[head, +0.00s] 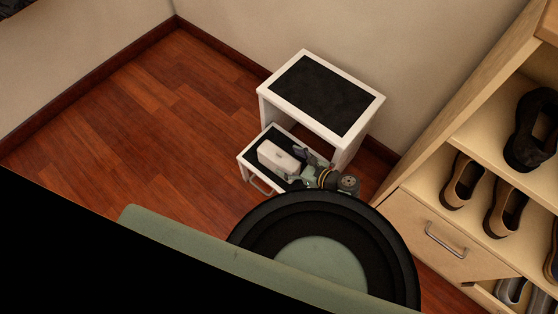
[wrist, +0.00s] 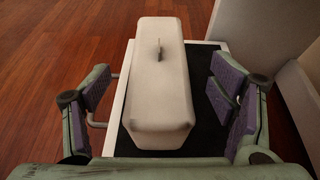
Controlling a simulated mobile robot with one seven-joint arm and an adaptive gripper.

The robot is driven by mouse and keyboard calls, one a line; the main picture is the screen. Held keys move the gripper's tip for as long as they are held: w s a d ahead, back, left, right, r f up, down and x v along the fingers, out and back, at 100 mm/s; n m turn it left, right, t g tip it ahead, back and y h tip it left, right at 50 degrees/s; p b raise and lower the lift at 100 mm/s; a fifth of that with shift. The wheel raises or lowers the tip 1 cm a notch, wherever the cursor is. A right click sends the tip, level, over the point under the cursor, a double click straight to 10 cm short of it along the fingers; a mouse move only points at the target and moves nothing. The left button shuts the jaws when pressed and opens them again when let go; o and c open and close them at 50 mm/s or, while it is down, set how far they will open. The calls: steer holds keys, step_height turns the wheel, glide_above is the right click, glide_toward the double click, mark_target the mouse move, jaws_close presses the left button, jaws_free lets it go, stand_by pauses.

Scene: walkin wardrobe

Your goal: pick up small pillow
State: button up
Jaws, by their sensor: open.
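The small pillow (wrist: 160,90) is a white, block-like cushion with a small dark mark on its top. It lies on the black top of the lower step of a white step stool (head: 243,160). In the head view the pillow (head: 277,157) shows small beside my gripper (head: 297,160). In the wrist view my gripper (wrist: 160,100) is open. Its purple-padded fingers stand on the left and right of the pillow, with a gap on each side. I cannot tell how low the fingertips are relative to the pillow.
The stool's taller upper step (head: 322,95) rises right behind the lower one. A wooden shelf unit (head: 440,165) with several shoes and a drawer (head: 440,235) stands at the right. Walls are behind the stool. The wooden floor (head: 140,120) at the left is clear.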

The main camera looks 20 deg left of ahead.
steer(key=x, duration=0.5)
steer(key=shift+a+r, duration=0.1)
steer(key=shift+a, duration=0.1)
steer(key=shift+c, duration=0.2)
steer(key=c, duration=1.2)
steer(key=shift+r+p, duration=0.15)
steer(key=shift+p, duration=0.25)
steer(key=shift+c, duration=0.2)
